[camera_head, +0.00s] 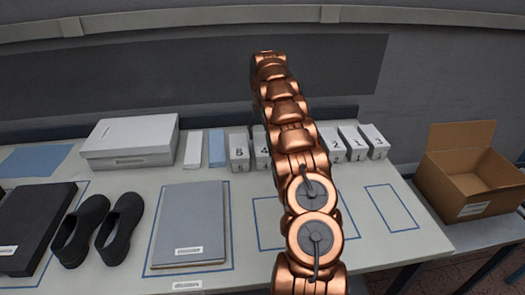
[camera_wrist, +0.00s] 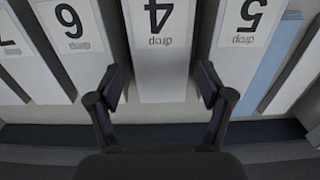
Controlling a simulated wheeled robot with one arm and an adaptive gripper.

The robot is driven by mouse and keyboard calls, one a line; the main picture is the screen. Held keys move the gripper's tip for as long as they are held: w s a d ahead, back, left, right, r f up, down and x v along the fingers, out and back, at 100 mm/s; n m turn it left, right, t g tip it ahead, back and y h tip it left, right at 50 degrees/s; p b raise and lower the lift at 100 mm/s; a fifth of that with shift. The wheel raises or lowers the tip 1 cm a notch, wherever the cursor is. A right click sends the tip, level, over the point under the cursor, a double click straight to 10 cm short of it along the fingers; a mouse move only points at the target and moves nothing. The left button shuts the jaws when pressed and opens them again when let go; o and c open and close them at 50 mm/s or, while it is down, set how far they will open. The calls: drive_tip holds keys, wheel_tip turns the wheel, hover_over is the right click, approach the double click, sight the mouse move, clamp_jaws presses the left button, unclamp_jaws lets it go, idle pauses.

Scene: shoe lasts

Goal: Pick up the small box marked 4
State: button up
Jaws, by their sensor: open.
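The small white box marked 4 (camera_head: 262,152) stands in the row at the back of the table, partly covered by my copper arm in the head view. In the wrist view the box marked 4 (camera_wrist: 160,50) is in the middle, its number upside down. My gripper (camera_wrist: 162,88) is open, with one dark finger on each side of the box's near end. I cannot tell whether the fingers touch it. In the head view my gripper is hidden behind my arm.
The box marked 5 (camera_wrist: 248,35) and the box marked 6 (camera_wrist: 75,35) flank it with narrow gaps. A blue box (camera_head: 217,148), a large white box (camera_head: 130,141), black shoes (camera_head: 118,229) and a grey folder (camera_head: 190,222) lie left. An open cardboard box (camera_head: 470,180) stands right.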

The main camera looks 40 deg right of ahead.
sight(263, 143)
drive_tip(key=shift+f+p, duration=1.4)
drive_tip(key=shift+f, duration=1.85)
drive_tip(key=c, duration=0.9)
